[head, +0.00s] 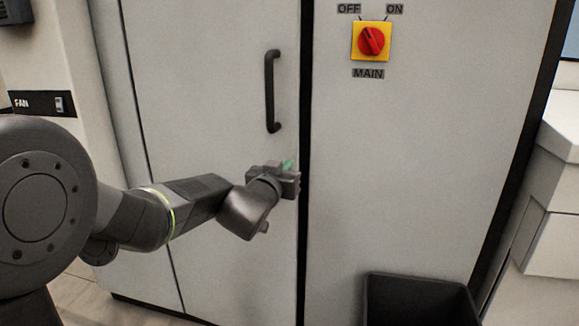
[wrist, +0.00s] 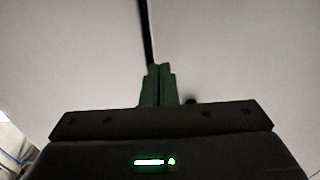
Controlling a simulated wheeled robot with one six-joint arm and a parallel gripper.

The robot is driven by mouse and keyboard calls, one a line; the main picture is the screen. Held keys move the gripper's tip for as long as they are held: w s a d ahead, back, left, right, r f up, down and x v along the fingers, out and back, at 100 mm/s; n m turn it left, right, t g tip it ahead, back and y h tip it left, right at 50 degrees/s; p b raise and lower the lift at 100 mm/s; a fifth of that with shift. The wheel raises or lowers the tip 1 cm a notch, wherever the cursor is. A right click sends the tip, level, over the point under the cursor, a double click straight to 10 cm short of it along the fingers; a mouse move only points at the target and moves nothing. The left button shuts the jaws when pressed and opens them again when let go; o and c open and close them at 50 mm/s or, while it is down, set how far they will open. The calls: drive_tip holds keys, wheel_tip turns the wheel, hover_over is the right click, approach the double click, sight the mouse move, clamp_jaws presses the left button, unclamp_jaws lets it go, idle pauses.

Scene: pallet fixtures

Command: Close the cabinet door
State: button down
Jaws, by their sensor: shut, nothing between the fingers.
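The cabinet door (head: 205,75) is the tall pale grey panel left of centre in the head view, with a black vertical handle (head: 270,92) near its right edge. A dark vertical gap runs between this edge and the fixed right panel. The door looks nearly in line with that panel; I cannot tell whether it is fully closed. My gripper (head: 291,170) is below the handle, in front of the door's right edge. In the wrist view its green fingers (wrist: 158,70) are together and empty, pointing at the door near the gap. I cannot tell whether they touch it.
The right panel (head: 410,160) carries a red and yellow main switch (head: 371,41). A black open bin (head: 420,290) stands on the floor in front of it. A FAN switch plate (head: 42,103) is at the left. Pale boxes (head: 555,200) stand at the right.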

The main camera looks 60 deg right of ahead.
sight(293, 155)
drive_tip(key=shift+w+d, duration=0.2)
drive_tip(key=shift+d, duration=1.1)
drive_tip(key=shift+d+r, duration=0.15)
drive_tip(key=shift+d, duration=0.15)
drive_tip(key=d, duration=0.1)
drive_tip(key=d+p, duration=0.1)
drive_tip(key=d, duration=0.1)
drive_tip(key=d+p, duration=0.1)
drive_tip(key=d, duration=0.1)
drive_tip(key=shift+w+d, duration=0.15)
drive_tip(key=shift+w, duration=0.25)
drive_tip(key=shift+r, duration=0.35)
